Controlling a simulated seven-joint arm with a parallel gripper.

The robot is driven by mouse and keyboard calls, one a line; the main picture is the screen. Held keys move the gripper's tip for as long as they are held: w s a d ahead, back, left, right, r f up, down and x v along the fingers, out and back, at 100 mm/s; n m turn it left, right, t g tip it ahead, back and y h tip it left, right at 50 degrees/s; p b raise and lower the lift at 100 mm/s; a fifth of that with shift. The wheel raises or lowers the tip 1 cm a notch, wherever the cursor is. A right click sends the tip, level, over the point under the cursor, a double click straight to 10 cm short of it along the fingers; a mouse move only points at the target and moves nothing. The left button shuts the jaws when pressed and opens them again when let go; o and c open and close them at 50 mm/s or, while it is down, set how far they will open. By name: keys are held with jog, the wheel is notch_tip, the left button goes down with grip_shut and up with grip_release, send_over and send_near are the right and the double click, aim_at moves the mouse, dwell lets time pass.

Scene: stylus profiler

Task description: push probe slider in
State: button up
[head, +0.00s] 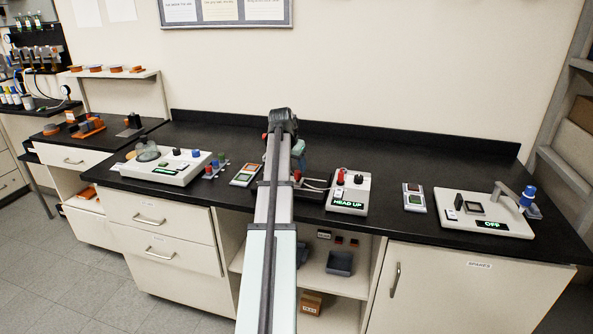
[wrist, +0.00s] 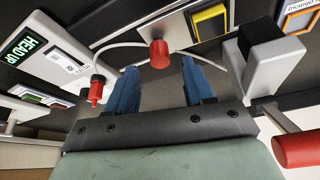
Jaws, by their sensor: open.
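The stylus profiler's white control box (head: 348,203), lit HEAD UP, stands on the black bench just right of my arm. It also shows at the upper left of the wrist view (wrist: 62,48). A red knob (wrist: 159,53) appears just beyond and between my blue fingertips, apart from both fingers; it may be the probe slider's knob, but its base is hidden. Another red knob (wrist: 96,90) sticks out from the control box. My gripper (wrist: 159,68) is open and empty. In the head view my arm mostly hides the gripper and the profiler's middle.
A pale block with a black top (wrist: 270,62) stands close right of my fingers, and a red cylinder on a rod (wrist: 298,150) lies lower right. A pale cable curves behind the red knob. Other instruments stand left (head: 166,164) and right (head: 484,214), with small pads between.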

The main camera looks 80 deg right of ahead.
jog(key=s+v, duration=0.1)
jog(key=v, duration=0.8)
jog(key=shift+w+a+r, duration=0.2)
jog(key=shift+w+r, duration=0.05)
jog(key=shift+w, duration=0.25)
